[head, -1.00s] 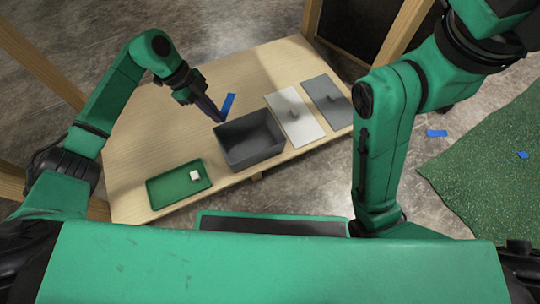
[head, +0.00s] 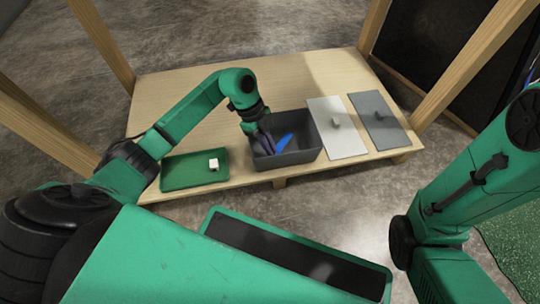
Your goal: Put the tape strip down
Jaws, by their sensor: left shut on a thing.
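A blue tape strip (head: 284,143) shows at the dark grey open bin (head: 302,158) on the wooden table. My left gripper (head: 268,148) is shut on the tape strip, with its fingertips over or inside the bin opening. I cannot tell whether the strip touches the bin floor. My right arm comes in at the right edge of the head view, but its gripper is out of the picture.
A green tray (head: 180,172) with a small white block (head: 213,164) stands left of the bin. A white lidded panel (head: 346,137) and a grey one (head: 384,128) lie to its right. The back of the wooden table (head: 190,88) is clear. Wooden posts stand around the table.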

